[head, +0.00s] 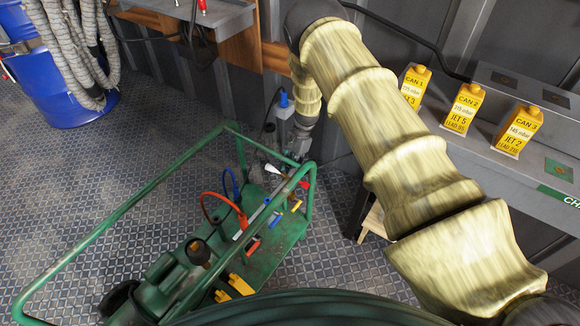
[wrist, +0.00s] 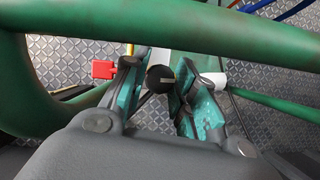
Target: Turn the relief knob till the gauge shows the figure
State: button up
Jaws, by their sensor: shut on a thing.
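A round black knob (wrist: 160,79) with a pale line across its face sits between my fingers in the wrist view. My gripper (wrist: 158,84) has its two teal-padded fingers closed around this knob. In the head view my gripper (head: 284,162) reaches down over the far end of the green wheeled frame (head: 272,238). The gripper and the frame's rail hide the knob there. I cannot make out a gauge face or its reading in either view.
The green rail (wrist: 180,28) crosses the wrist view close to my fingers. A red handle (wrist: 103,69) lies left of them. A blue drum (head: 66,92) stands at left.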

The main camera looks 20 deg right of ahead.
jog(key=n+g, duration=0.1)
jog(key=n, duration=0.2)
jog(key=shift+w+n+h+b, duration=0.1)
jog(key=shift+n+h+b, duration=0.25)
jog(key=shift+n+h, duration=0.05)
jog(key=shift+n+g+h, duration=0.4)
jog(key=shift+n+h, duration=0.3)
jog(key=shift+n, duration=1.2)
jog(key=shift+a, duration=0.1)
jog(key=o, duration=1)
jog(key=v, duration=1.2)
jog(key=shift+w, duration=0.1)
